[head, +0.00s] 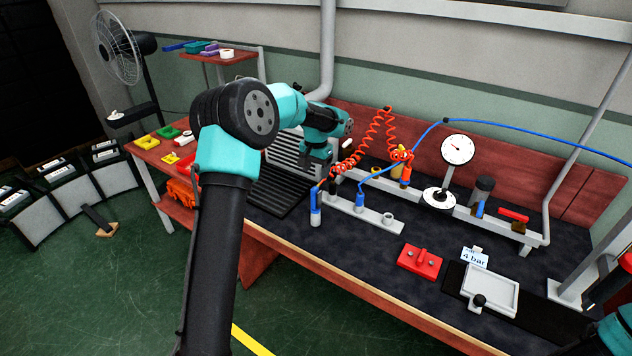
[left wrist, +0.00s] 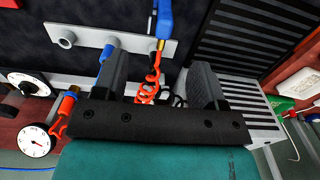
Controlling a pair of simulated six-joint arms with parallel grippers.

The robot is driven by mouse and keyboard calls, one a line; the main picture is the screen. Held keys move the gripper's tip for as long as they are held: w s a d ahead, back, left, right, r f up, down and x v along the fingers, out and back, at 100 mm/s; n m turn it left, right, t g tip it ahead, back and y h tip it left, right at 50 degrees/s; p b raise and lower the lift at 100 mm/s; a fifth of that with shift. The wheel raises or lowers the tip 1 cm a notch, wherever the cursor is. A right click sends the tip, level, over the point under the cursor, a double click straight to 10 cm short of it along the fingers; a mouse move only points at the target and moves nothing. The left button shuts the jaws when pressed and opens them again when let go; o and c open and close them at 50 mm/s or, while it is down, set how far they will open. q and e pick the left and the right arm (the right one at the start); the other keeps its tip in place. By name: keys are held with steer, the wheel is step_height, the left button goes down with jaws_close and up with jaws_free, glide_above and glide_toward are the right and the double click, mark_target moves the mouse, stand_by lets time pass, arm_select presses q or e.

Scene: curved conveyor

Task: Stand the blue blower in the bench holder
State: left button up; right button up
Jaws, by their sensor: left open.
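The blue blower (head: 316,213) is upright at the front left end of the grey bench holder (head: 374,212). Whether it touches the holder or bench is unclear. In the left wrist view the blower (left wrist: 164,18) shows a brass-coloured end towards the red coiled hose (left wrist: 150,92). The holder (left wrist: 85,35) has an empty socket at its right end in the head view and a blue fitting with a blue hose in the middle. My left gripper (head: 318,170) is open and empty, above and behind the blower. In the left wrist view its fingers (left wrist: 160,82) stand wide apart, the coil beyond them.
An orange tool (head: 405,175) hangs near a white dial gauge (head: 458,150) behind the holder. A red block (head: 420,261) and a grey tray (head: 490,290) lie towards the front right. A black ribbed mat (head: 280,190) lies left of the blower. Dark bench top before the holder is clear.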

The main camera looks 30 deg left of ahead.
arm_select(q)
step_height(320, 180, up, 8)
steer(key=shift+f, duration=0.2)
stand_by(0.8)
steer(key=s+d+f, duration=0.2)
steer(key=s+f, duration=0.2)
steer(key=f, duration=0.4)
steer(key=s+d+f+m+g+h, duration=0.1)
steer(key=s+d+f, duration=0.2)
steer(key=f, duration=0.5)
steer(key=s+d+f+h, duration=0.1)
steer(key=s+d+f, duration=0.2)
steer(key=s+f, duration=0.2)
steer(key=shift+s+d+f+g, duration=0.1)
steer(key=shift+s+f+g, duration=0.05)
steer(key=shift+f, duration=0.75)
steer(key=shift+s+f+g, duration=0.15)
steer(key=shift+f, duration=0.75)
steer(key=s+d+f+n+t+h, duration=0.1)
steer(key=s+d+f, duration=0.4)
steer(key=s, duration=0.5)
steer(key=s+d+f+n+t, duration=0.1)
steer(key=s+d+f+n, duration=0.1)
steer(key=s+d+f, duration=0.4)
steer(key=s+f, duration=0.2)
steer(key=s, duration=0.2)
steer(key=shift+h, duration=0.4)
steer(key=shift+f, duration=0.1)
